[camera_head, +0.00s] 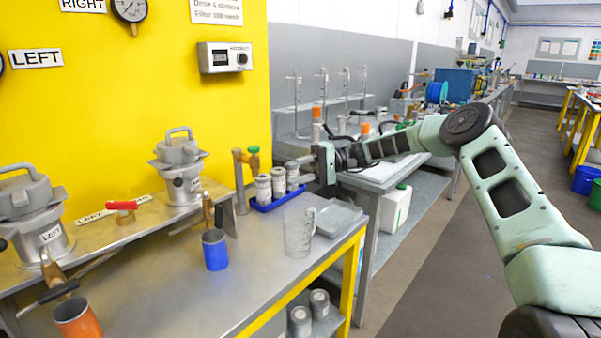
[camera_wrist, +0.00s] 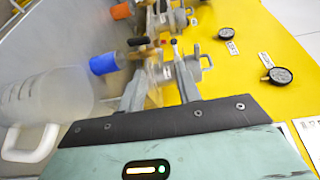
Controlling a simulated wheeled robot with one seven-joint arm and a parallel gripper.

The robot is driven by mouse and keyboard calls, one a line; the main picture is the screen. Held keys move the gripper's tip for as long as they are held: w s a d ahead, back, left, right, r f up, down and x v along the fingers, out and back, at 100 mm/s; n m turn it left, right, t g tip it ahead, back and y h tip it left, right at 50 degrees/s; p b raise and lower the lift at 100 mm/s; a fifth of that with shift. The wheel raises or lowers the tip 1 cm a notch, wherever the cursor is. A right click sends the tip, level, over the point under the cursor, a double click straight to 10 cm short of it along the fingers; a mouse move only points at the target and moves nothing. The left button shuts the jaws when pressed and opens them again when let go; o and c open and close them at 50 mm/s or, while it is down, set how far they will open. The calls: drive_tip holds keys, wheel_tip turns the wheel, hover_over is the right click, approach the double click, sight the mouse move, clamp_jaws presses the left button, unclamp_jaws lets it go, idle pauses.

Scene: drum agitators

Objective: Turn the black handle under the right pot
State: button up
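The right pot (camera_head: 180,165) is a grey metal vessel with a clamped lid on the metal shelf by the yellow panel. Under it is a brass-coloured valve, with the black handle (camera_head: 219,216) just above and beside a blue cup (camera_head: 215,250). In the wrist view, the right pot (camera_wrist: 190,65), the black handle (camera_wrist: 138,41) and the blue cup (camera_wrist: 103,64) lie beyond the fingers. My gripper (camera_head: 300,165) is right of the right pot, apart from it, above the blue rack. In the wrist view, my gripper (camera_wrist: 160,88) has its fingers spread with nothing between them.
The left pot (camera_head: 38,215) stands at the left with an orange cup (camera_head: 78,318) below it. A clear jug (camera_head: 299,232) stands on the bench right of the blue cup. A blue rack (camera_head: 275,200) holds white-lidded containers. The bench between jug and cups is clear.

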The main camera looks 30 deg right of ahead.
drive_tip(key=shift+d, duration=0.1)
idle(0.3)
drive_tip(key=n+t+h+p, duration=0.4)
drive_tip(key=h+p, duration=1)
drive_tip(key=p, duration=0.1)
approach(216, 217)
drive_tip(key=p+x, duration=0.1)
drive_tip(key=x, duration=0.2)
drive_tip(key=p+x, duration=0.1)
drive_tip(key=x, duration=0.2)
drive_tip(key=p+x, duration=0.2)
drive_tip(key=x, duration=0.1)
drive_tip(key=shift+w+d+f, duration=0.1)
drive_tip(key=shift+w+f, duration=0.15)
drive_tip(key=shift+w, duration=0.25)
clamp_jaws()
